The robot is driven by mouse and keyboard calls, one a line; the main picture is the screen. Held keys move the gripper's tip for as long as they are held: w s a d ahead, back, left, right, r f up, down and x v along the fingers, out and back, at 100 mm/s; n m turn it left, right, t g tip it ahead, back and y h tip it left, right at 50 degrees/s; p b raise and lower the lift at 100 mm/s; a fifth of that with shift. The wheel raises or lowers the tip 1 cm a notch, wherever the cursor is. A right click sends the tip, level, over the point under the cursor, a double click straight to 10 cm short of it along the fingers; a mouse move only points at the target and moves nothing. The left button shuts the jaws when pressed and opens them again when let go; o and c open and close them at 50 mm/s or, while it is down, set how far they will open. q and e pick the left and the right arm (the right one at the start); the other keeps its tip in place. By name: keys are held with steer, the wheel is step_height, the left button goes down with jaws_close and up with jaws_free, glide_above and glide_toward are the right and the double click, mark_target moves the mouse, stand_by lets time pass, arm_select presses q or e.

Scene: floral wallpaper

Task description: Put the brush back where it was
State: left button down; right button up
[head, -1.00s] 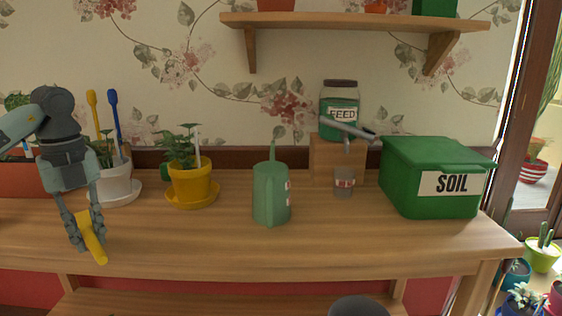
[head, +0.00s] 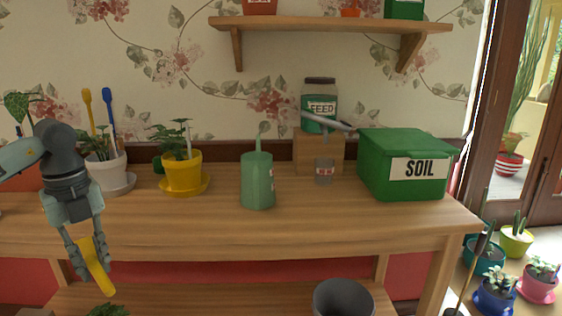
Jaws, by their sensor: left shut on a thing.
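My left gripper (head: 90,262) is shut on a yellow stick-like thing (head: 103,276), apparently the brush. It hangs tilted, lower end to the right, in front of the table's front edge at the left. A white pot (head: 108,170) on a saucer stands behind on the tabletop (head: 225,226). A yellow-handled tool (head: 88,103) and a blue-handled tool (head: 109,104) stand upright at this pot. My right gripper is not in view.
A yellow pot (head: 184,175) with a plant, a green watering can (head: 257,182), a small cup (head: 324,172), a feed jar (head: 319,104) on a wooden block and a green soil box (head: 402,164) line the table. A grey bucket (head: 343,299) is below. The front strip is clear.

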arm_select(q)
steer(key=shift+w+d+f+m, duration=0.15)
steer(key=shift+d+m, duration=0.1)
steer(key=shift+m, duration=0.3)
steer(key=shift+s+d+f+m, duration=0.15)
steer(key=shift+d+m, duration=0.1)
steer(key=shift+m, duration=0.3)
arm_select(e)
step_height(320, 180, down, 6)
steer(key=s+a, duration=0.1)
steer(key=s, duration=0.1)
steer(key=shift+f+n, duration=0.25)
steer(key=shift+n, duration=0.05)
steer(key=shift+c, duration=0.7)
arm_select(q)
steer(key=d+f+n, duration=0.3)
steer(key=d+n, duration=0.6)
steer(key=n, duration=0.4)
steer(key=d+f+n, duration=0.4)
steer(key=d+n, duration=0.5)
steer(key=n, duration=0.5)
steer(key=shift+s+d+n, duration=0.15)
steer(key=shift+s+n, duration=0.15)
steer(key=shift+s, duration=0.1)
